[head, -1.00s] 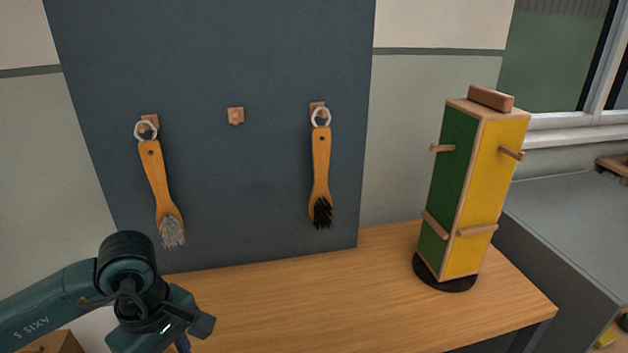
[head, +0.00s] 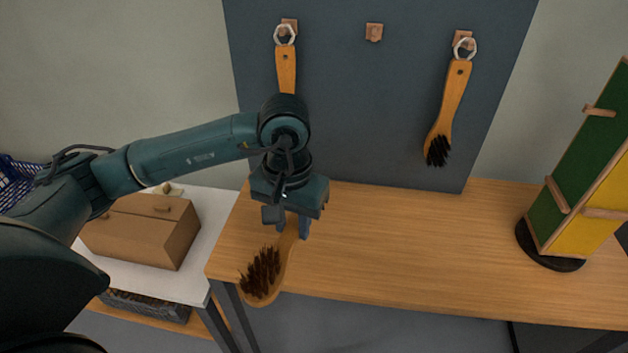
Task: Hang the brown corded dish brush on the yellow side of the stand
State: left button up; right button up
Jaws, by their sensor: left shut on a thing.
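A dish brush with dark brown bristles (head: 261,273) and a wooden body is in my left gripper (head: 288,226), which is shut on its handle. The bristles face up toward the camera and the brush head is at the table's front left edge. Whether it has a cord is hidden by the gripper. The stand's yellow side (head: 590,220) and green side (head: 562,185) show at the right edge, with wooden pegs; its top is cut off. My right gripper is not in view.
A brush with black bristles (head: 453,95) hangs by a white ring on the dark panel (head: 375,110). Another brush (head: 286,70) hangs behind my left arm. The middle peg (head: 374,32) is empty. The wooden table (head: 420,250) is clear between gripper and stand. A brown box (head: 140,230) stands left.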

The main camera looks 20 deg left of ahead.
pick_arm(q)
jog(key=shift+s+a+f+n, duration=0.15)
jog(key=shift+s+f+n, duration=0.2)
jog(key=shift+n, duration=0.65)
jog(key=s+a+f+n+b, duration=0.2)
jog(key=s+a+f+n, duration=0.1)
jog(key=n, duration=1.4)
jog(key=s+a+f+n+b, duration=0.3)
jog(key=s+f+n, duration=0.2)
jog(key=n, duration=1.3)
jog(key=shift+s+f+n, duration=0.2)
jog(key=shift+s+n, duration=0.1)
jog(key=shift+s, duration=0.3)
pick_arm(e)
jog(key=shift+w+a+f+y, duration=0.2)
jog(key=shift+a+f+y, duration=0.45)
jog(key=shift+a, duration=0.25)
